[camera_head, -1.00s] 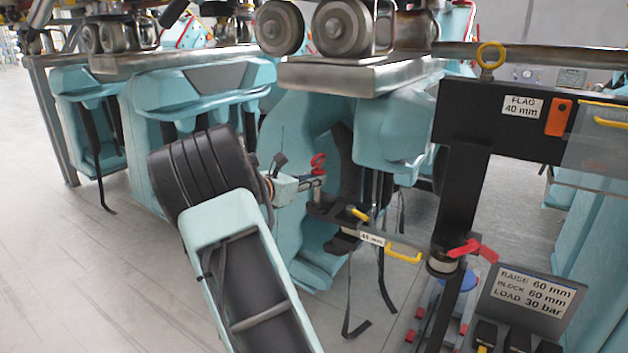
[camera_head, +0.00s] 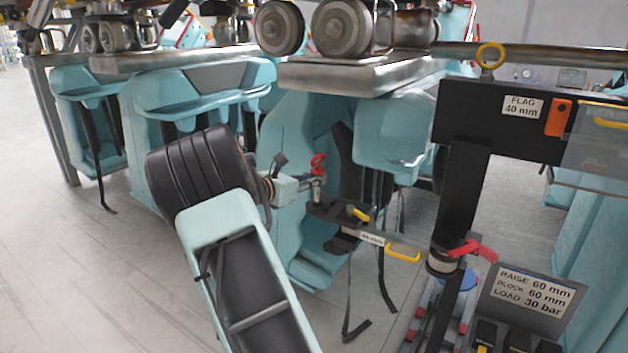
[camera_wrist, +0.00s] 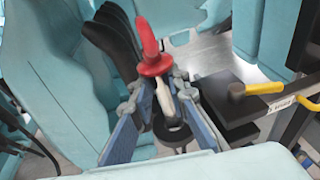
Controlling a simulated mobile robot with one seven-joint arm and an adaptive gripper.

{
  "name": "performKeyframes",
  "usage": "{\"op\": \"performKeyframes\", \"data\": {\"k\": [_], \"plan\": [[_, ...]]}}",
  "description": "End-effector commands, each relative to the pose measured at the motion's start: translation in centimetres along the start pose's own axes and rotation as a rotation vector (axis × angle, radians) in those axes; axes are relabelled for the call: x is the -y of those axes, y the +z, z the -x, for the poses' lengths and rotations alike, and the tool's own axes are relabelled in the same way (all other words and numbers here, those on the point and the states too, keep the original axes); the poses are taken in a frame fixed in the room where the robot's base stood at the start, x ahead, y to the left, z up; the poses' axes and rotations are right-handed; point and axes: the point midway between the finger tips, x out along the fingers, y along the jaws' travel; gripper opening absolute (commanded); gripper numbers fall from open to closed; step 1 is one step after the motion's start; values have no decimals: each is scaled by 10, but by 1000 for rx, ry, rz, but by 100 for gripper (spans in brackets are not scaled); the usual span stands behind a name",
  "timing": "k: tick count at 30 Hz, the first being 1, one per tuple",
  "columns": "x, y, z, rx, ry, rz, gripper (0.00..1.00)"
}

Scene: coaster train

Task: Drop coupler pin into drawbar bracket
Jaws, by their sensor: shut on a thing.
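The coupler pin (camera_wrist: 152,62) has a red handle and collar and a pale metal shaft. In the wrist view it stands between the fingers of my gripper (camera_wrist: 158,90), which are shut on it. Its shaft points down toward a dark ring (camera_wrist: 178,133); I cannot tell whether the tip is inside it. In the head view the red pin handle (camera_head: 318,162) shows at my gripper (camera_head: 312,184), just above the left end of the black drawbar bracket (camera_head: 334,212).
A yellow-handled part (camera_head: 358,213) and a labelled plate with a yellow handle (camera_head: 403,252) lie right of the bracket. A black post with a red lever (camera_head: 472,250) stands farther right. Teal seats (camera_head: 300,150) hang close behind. Open floor (camera_head: 70,270) is at left.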

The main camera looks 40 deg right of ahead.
Motion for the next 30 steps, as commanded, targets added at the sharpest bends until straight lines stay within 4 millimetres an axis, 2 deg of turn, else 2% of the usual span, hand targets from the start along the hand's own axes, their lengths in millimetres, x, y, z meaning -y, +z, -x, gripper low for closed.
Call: {"op": "performKeyframes", "data": {"k": [8,30], "plan": [[0,0,0,2,0,-1,0],[0,-17,-4,2,0,0,0]]}}
